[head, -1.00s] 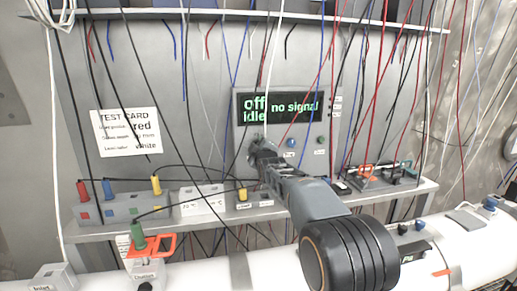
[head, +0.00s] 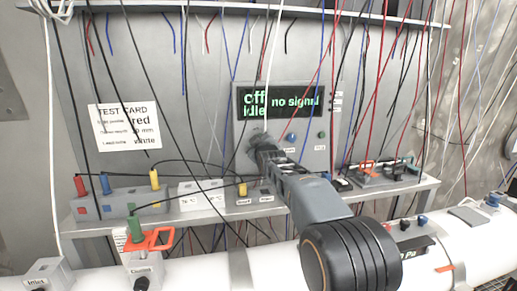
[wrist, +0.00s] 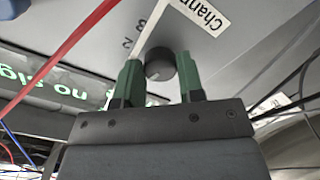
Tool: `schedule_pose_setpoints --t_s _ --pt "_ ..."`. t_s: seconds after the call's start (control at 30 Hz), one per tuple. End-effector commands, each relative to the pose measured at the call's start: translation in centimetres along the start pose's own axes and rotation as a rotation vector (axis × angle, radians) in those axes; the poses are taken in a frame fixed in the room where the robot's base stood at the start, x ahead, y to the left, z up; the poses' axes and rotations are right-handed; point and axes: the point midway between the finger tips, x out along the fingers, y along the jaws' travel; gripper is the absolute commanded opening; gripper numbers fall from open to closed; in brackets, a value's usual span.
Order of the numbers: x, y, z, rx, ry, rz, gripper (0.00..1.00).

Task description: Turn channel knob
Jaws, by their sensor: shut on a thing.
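The channel knob (wrist: 160,68) is a small dark round knob on the grey panel, in the upper middle of the wrist view. A white label (wrist: 200,14) reading "Chann..." and small numbers sit beside it. My gripper (wrist: 161,76) has its two green fingers closed on either side of the knob. In the head view, my gripper (head: 259,145) is against the panel's lower left and hides the knob. The panel's display (head: 280,102) reads "off", "idle" and "no signal" in green.
Cables hang in front of the panel. A shelf (head: 395,187) below carries a grey socket block (head: 120,205) with coloured plugs. A test card (head: 124,127) is at left. A white pipe (head: 205,272) runs along the front.

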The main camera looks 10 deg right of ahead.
Motion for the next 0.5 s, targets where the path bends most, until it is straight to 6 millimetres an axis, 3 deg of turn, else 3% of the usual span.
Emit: schedule_pose_setpoints --t_s 0.5 --pt "0.00 -0.23 0.18 0.490 0.002 0.001 0.12"
